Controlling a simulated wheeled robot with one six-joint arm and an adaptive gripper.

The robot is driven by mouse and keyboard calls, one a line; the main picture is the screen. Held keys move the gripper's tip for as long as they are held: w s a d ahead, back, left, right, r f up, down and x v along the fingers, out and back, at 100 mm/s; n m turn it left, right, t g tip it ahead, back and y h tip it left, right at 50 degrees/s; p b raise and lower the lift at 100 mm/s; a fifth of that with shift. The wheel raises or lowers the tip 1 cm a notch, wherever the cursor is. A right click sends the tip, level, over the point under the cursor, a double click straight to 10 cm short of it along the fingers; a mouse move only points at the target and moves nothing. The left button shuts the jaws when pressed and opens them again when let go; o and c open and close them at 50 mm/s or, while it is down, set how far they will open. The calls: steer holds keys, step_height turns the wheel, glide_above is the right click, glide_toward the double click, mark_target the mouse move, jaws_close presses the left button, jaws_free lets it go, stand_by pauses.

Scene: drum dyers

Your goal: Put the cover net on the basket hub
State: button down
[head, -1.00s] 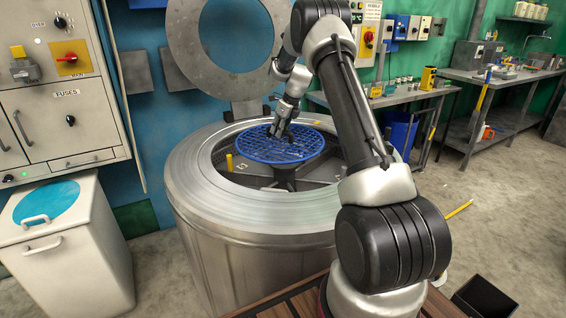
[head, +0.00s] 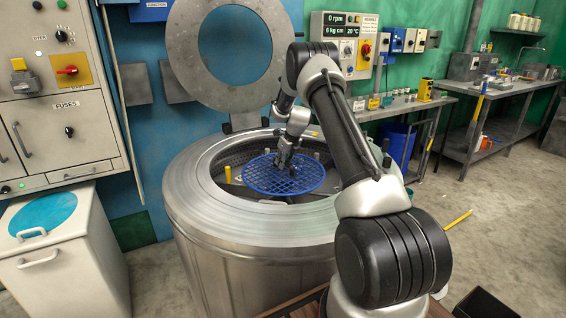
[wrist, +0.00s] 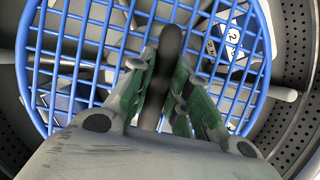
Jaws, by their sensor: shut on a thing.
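The cover net (head: 262,181) is a round blue grid disc. It lies roughly level inside the mouth of the steel drum (head: 187,190). My gripper (head: 284,164) points down at the net's middle and is shut on a dark upright knob there (wrist: 168,60). In the wrist view the net (wrist: 75,62) fills most of the picture, and parts of the drum show through its grid. The basket hub is hidden under the net and gripper. I cannot tell whether the net touches it.
A round lid ring (head: 190,60) stands open behind the drum. A yellow peg (head: 228,174) rises inside the drum, left of the net. A numbered plate (wrist: 232,38) shows below the net. A white bin (head: 65,250) stands at left and workbenches at right.

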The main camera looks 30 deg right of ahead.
steer(key=c, duration=1.3)
jaws_free()
steer(key=shift+c, duration=0.2)
steer(key=a+v, duration=0.1)
steer(key=v, duration=1.1)
steer(key=s+a+r+n, duration=0.4)
steer(key=s+r+n, duration=0.3)
steer(key=s+r, duration=0.25)
steer(key=s+a+r+n, duration=0.5)
steer(key=s+r+n, duration=0.2)
steer(key=s+r, duration=0.25)
steer(key=s+a+n, duration=0.2)
steer(key=s+n, duration=0.7)
steer(key=s, duration=0.5)
steer(key=s+a+n+h, duration=0.1)
steer(key=s+a+n, duration=0.1)
steer(key=s+n, duration=0.8)
steer(key=s, duration=0.5)
steer(key=shift+s+a+r, duration=0.15)
steer(key=shift+a+r, duration=0.05)
steer(key=shift+a, duration=0.05)
